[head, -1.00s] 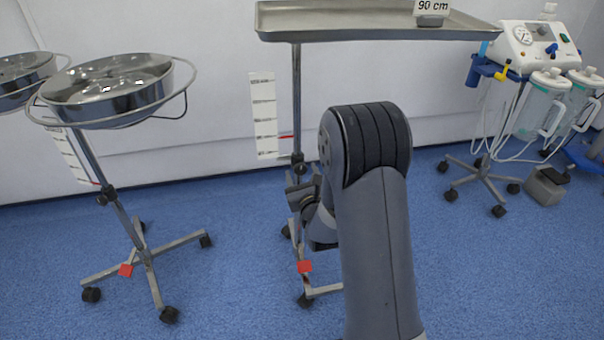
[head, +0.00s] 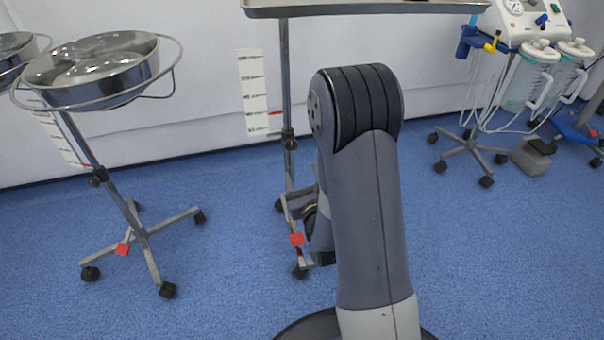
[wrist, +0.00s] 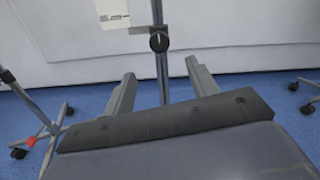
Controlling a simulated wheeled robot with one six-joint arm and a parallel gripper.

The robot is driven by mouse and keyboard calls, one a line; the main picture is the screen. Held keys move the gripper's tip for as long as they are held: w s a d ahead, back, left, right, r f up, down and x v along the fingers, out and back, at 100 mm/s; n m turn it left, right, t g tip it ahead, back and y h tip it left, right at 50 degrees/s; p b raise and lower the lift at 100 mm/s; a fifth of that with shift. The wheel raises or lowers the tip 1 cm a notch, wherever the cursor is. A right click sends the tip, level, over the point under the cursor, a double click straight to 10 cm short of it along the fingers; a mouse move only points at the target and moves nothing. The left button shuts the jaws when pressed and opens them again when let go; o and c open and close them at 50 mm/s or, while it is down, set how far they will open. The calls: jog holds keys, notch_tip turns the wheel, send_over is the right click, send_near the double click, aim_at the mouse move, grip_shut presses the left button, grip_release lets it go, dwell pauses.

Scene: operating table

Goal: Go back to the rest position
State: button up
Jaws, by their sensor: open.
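My gripper (wrist: 160,84) is open and empty in the wrist view, its two fingers spread apart. The pole of a tray stand (wrist: 161,60) with a dark knob shows between and beyond the fingers. In the head view my arm rises in the middle of the picture and hides most of the gripper behind it. The tray stand's pole (head: 285,90) stands just left of my arm, and its tray (head: 370,7) is cut off by the top edge. Whether the gripper touches the stand cannot be told.
A steel basin on a wheeled stand (head: 95,75) is at the left, with another basin (head: 12,55) partly in view. A suction unit (head: 520,20) with jars stands at the right, beside a grey pedal (head: 532,157). Blue floor (head: 240,260) is open between the stands.

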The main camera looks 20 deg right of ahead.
aim_at(292, 147)
jog(key=w+b, duration=0.2)
jog(key=w, duration=0.9)
jog(key=shift+s, duration=0.15)
